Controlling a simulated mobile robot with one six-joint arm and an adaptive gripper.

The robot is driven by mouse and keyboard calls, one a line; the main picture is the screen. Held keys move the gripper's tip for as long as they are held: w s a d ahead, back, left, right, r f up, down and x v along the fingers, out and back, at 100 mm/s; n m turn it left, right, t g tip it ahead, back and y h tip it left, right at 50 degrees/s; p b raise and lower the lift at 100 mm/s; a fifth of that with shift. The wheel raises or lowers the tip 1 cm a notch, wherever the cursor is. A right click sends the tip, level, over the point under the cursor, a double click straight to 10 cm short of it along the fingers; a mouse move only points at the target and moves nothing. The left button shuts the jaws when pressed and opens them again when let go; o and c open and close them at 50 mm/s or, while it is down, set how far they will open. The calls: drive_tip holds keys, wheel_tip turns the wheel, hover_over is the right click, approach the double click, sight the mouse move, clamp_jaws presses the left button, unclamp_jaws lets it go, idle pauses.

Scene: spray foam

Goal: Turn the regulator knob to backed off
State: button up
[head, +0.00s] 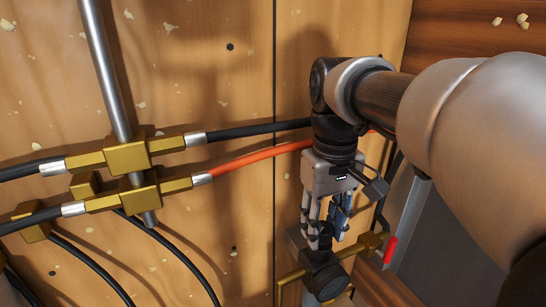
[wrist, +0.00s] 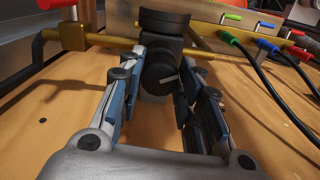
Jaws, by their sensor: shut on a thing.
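The knob sits on the dark regulator body (wrist: 165,25), on a brass pipe. My gripper (wrist: 158,85) is shut on the knob, one finger at each side. In the head view my gripper (head: 326,228) points down at the dark regulator body (head: 325,277), and its fingers largely hide the knob. I cannot read any setting marks.
Brass fittings (head: 127,156) with black hoses and an orange hose (head: 258,155) cross the wooden panel at left, alongside a steel rod (head: 105,65). A red-handled part (head: 390,249) is close at right of my gripper. The wrist view shows a panel with coloured connectors (wrist: 232,18) behind.

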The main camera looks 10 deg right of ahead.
sight(323, 227)
drive_tip(key=n+p, duration=0.1)
drive_tip(key=n, duration=0.5)
drive_tip(key=n+p, duration=0.1)
drive_tip(key=n, duration=0.5)
idle(0.6)
drive_tip(key=o, duration=1.1)
drive_tip(key=shift+r, duration=0.1)
wheel_tip(323, 227, up, 12)
drive_tip(key=shift+f, duration=0.1)
